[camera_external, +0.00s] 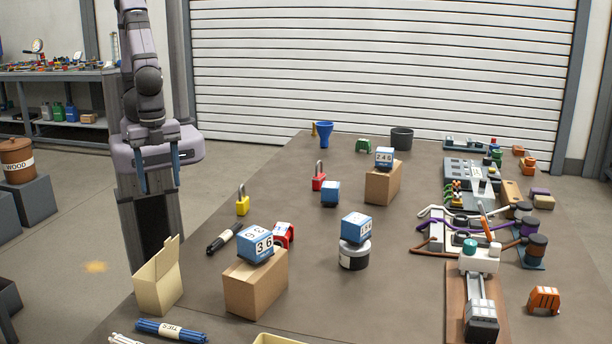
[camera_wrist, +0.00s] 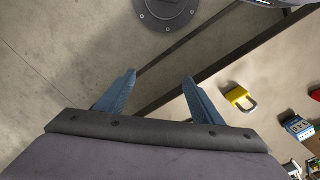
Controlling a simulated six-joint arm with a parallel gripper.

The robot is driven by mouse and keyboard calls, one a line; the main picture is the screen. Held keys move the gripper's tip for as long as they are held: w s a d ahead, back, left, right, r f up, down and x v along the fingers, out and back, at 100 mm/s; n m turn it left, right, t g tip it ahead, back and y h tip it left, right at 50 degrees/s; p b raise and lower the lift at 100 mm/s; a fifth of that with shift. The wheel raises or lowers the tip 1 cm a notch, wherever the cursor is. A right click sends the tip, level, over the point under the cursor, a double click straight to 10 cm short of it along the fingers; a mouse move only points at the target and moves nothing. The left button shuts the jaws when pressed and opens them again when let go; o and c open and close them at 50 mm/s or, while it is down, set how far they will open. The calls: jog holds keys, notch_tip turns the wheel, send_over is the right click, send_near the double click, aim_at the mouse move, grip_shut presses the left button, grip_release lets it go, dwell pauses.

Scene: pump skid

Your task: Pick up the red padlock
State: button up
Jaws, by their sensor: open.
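A yellow padlock (camera_external: 243,205) stands nearer the table's left edge and also shows in the wrist view (camera_wrist: 236,95). My gripper (camera_external: 161,188) hangs at the left, off the table's left edge, with its blue fingers pointing down. It is open and empty, well to the left of the red padlock. The fingers also show in the wrist view (camera_wrist: 159,75).
The table (camera_external: 330,300) holds cardboard boxes (camera_external: 383,183) with blue number blocks on top. A blue block (camera_external: 330,193) is close to the red padlock. Pump parts (camera_external: 480,258) crowd the right side.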

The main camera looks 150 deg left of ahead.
notch_tip(320, 180, up, 5)
jog(key=w+a+f+n+t+y+b, duration=0.1)
jog(key=w+a+n+t+y, duration=0.25)
jog(key=a, duration=1.25)
jog(key=w+a+n+t+y+b, duration=0.1)
jog(key=w+a+n+t+y, duration=0.2)
jog(key=a, duration=1.3)
jog(key=s+a+t, duration=0.2)
jog(key=s+a, duration=0.3)
jog(key=a, duration=0.6)
jog(key=s+t+y+b, duration=0.1)
jog(key=s+t+b, duration=0.15)
jog(key=s, duration=0.55)
jog(key=p, duration=0.1)
send_near(317, 180)
jog(key=a, duration=0.1)
jog(key=a+f, duration=0.2)
jog(key=shift+s, duration=0.3)
jog(key=shift+f, duration=0.4)
jog(key=shift+w+r+p+x, duration=0.15)
jog(key=shift+p+x, duration=0.4)
jog(key=shift+x, duration=0.95)
jog(key=shift+w+r+p+x, duration=0.15)
jog(key=shift+p+x, duration=0.35)
jog(key=shift+x, duration=1.05)
jog(key=shift+w+a+f, duration=0.25)
jog(key=shift+w, duration=0.1)
